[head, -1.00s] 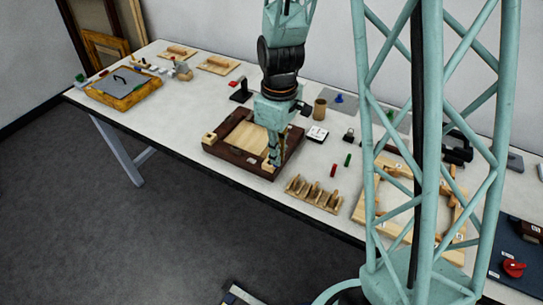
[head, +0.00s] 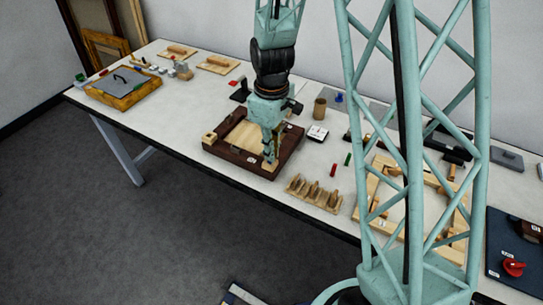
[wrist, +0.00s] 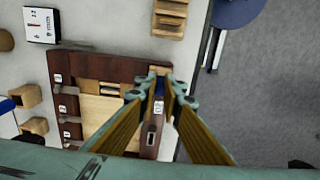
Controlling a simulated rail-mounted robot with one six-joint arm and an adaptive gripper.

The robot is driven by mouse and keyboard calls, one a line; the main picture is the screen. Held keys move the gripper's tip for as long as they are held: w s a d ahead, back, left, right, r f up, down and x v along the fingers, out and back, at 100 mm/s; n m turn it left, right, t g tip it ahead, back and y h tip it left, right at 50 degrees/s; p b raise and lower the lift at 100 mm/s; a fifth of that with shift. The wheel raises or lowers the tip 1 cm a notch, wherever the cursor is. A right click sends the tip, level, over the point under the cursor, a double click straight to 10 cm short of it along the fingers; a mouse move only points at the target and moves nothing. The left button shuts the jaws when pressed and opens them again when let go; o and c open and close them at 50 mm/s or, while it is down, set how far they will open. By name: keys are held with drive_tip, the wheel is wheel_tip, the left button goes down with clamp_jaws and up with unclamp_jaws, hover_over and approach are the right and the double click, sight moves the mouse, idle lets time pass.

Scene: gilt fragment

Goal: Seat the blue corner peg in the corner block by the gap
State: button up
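The dark wooden frame (head: 234,167) lies on the table with a pale panel inside it; it also shows in the wrist view (wrist: 100,66). A pale corner block (wrist: 160,70) is at one of its corners, partly hidden by my fingers. My gripper (head: 268,161) is over the frame's near right corner, pointing down. In the wrist view the fingertips (wrist: 162,87) are close together at that corner block. A small blue piece (wrist: 159,86), seemingly the blue corner peg, shows between them. I cannot tell how deep it sits in the block. Another pale block (head: 210,137) is at the frame's left corner.
A pegged wooden rack (head: 314,194) stands right of the frame, with a red peg (head: 333,170) and a green peg (head: 348,159) behind it. A pale wooden frame (head: 365,215) lies farther right, behind my column. Bare table lies left of the dark frame.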

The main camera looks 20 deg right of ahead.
drive_tip(key=shift+f, duration=1)
drive_tip(key=shift+f, duration=0.15)
drive_tip(key=o, duration=0.6)
drive_tip(key=shift+o, duration=0.2)
drive_tip(key=shift+r, duration=0.2)
drive_tip(key=shift+w+r+p, duration=0.1)
drive_tip(key=shift+r+p, duration=0.3)
drive_tip(key=shift+r, duration=5.6)
drive_tip(key=shift+r, duration=0.1)
